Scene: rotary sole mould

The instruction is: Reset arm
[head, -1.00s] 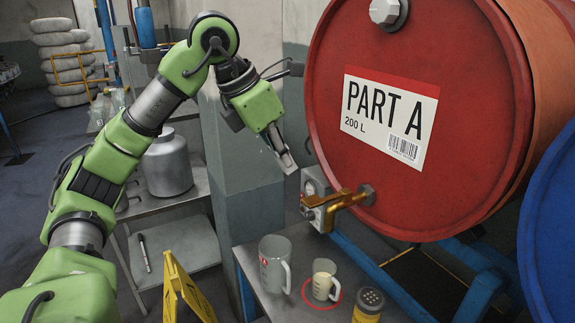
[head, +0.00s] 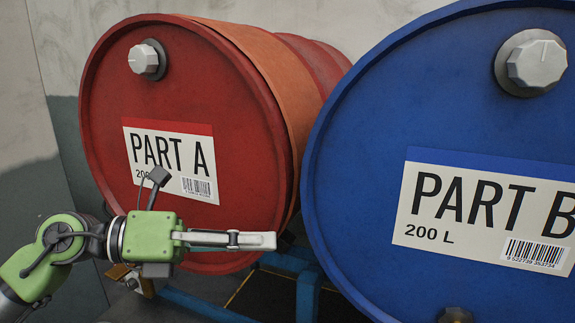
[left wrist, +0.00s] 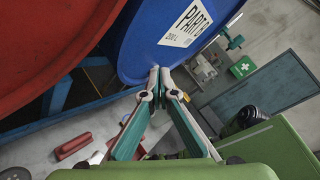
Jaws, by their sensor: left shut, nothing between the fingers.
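My left gripper (head: 272,241) is shut and empty, in front of the red drum in the head view. Its arm comes in from the lower left and its fingers point right. In the left wrist view the fingertips (left wrist: 160,74) meet in front of the blue drum (left wrist: 168,50). My right gripper is not in view. The red drum (head: 190,85), labelled PART A, lies on its side at the left of the head view. The blue drum (head: 420,90), labelled PART B, lies to its right.
A blue frame (head: 305,285) carries the drums. The red drum's brass tap (head: 122,272) is partly hidden behind my arm. In the left wrist view a green first-aid box (left wrist: 242,67) and a red object (left wrist: 73,146) show.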

